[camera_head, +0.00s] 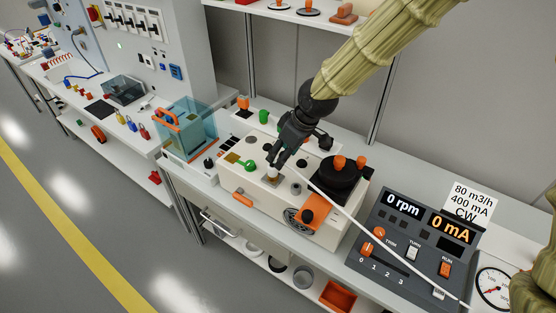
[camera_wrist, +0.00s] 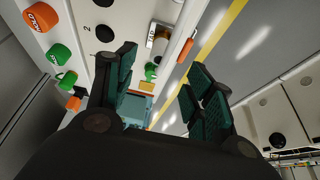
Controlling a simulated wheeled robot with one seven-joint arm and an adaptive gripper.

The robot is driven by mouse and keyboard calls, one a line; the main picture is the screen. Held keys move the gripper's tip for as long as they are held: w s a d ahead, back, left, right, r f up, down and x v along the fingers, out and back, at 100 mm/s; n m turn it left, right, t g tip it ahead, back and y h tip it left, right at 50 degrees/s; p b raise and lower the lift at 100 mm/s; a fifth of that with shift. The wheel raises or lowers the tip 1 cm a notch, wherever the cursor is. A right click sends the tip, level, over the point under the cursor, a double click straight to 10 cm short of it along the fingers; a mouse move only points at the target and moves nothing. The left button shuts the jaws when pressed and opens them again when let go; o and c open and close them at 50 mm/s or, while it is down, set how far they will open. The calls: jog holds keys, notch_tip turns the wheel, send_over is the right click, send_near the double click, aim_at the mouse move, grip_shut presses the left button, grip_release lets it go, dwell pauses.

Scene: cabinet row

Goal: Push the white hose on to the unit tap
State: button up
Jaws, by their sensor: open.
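The white hose (camera_head: 385,235) runs across the cream unit and the grey control panel in the head view. Its upper end reaches beside my gripper. A short white piece (camera_head: 272,170) stands upright on the cream unit (camera_head: 240,180), just below my fingertips.
A black round part (camera_head: 343,172) with orange knobs is right of my gripper. A teal clear box (camera_head: 186,130) stands to the left. The grey control panel (camera_head: 415,245) reads 0 rpm and 0 mA. An orange handle (camera_head: 243,199) juts from the unit's front.

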jog(key=shift+v, duration=1.5)
